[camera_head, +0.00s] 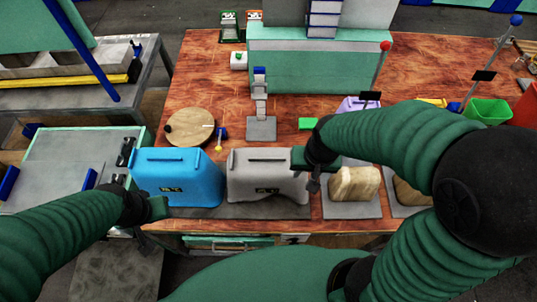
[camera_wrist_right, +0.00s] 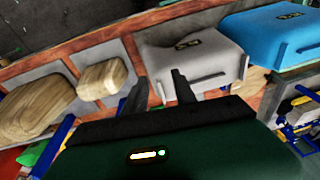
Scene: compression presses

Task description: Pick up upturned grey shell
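The upturned grey shell (camera_head: 268,180) stands on a dark mat at the front of the wooden table, just right of the blue shell (camera_head: 180,180). In the right wrist view the grey shell (camera_wrist_right: 195,62) lies just beyond my fingers. My right gripper (camera_head: 314,184) is at the right end of the grey shell; contact is unclear.
Wooden blocks (camera_head: 352,184) sit on grey plates to the right. A round wooden disc (camera_head: 190,127) and a small grey stand (camera_head: 261,128) are behind the shells. A green press (camera_head: 320,70) stands at the back. A green bin (camera_head: 488,112) is at the right.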

